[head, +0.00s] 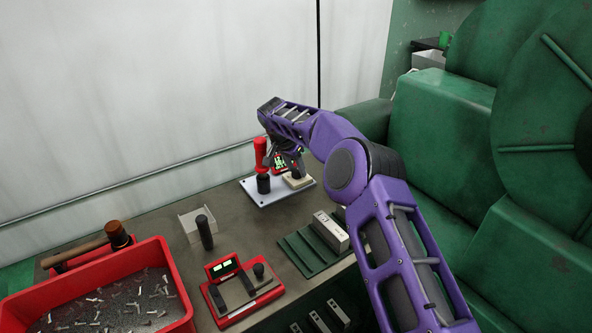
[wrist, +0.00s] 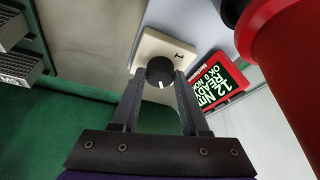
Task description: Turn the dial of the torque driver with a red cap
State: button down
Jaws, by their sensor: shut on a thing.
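The black dial (wrist: 160,72) sits on a cream box (wrist: 150,50) marked "1". My gripper (wrist: 161,80) has one finger on each side of the dial and is shut on it. A small light mark shows on the dial's near side. The red-topped torque driver (head: 260,152) stands upright in a black holder (head: 263,184), left of the box in the head view. Its large red body (wrist: 290,60) fills the right of the wrist view. In the head view my gripper (head: 294,168) is over the cream box (head: 298,182) and hides the dial.
A red-framed display (wrist: 216,90) reads "12", "READY" and "OK 0" beside the box. The white base plate (head: 275,196) carries the station. Nearer are a dark upright cylinder (head: 205,232), a red device (head: 240,290), a red bin of screws (head: 100,300) and a mallet (head: 95,246).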

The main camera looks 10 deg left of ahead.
aim_at(260, 143)
jog(key=shift+m, duration=0.5)
jog(key=shift+c, duration=2.1)
grip_release()
jog(key=v, duration=1.7)
jog(key=shift+a+r+p, duration=0.15)
jog(key=shift+a+p, duration=0.1)
jog(key=shift+p, duration=0.1)
